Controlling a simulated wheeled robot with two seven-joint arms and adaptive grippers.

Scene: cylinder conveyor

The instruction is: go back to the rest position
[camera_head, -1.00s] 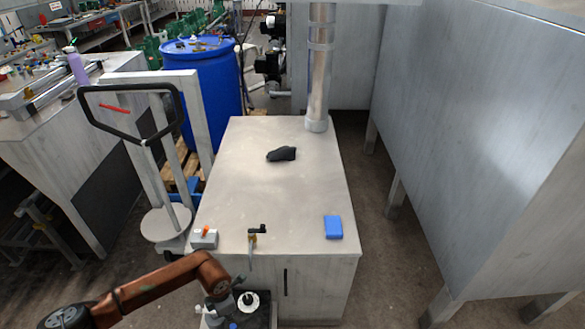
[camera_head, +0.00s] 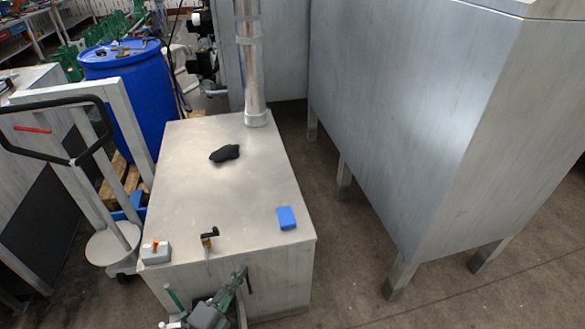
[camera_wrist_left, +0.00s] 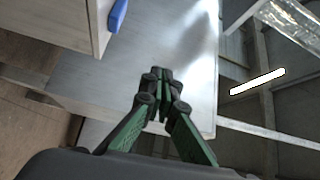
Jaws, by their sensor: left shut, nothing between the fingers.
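My left gripper (camera_head: 238,278) shows at the bottom of the head view, in front of the front face of the metal cabinet (camera_head: 190,190). In the left wrist view its dark and green fingers (camera_wrist_left: 160,78) are together with nothing between them. Its wrist is partly cut off by the lower edge of the head view. My right gripper is in neither view.
On the cabinet top are a black cloth-like lump (camera_head: 224,153), a blue block (camera_head: 286,218), a grey box with an orange knob (camera_head: 155,252) and a small tap-like fitting (camera_head: 209,238). A large grey metal enclosure (camera_head: 410,130) stands right. Bare floor lies between them.

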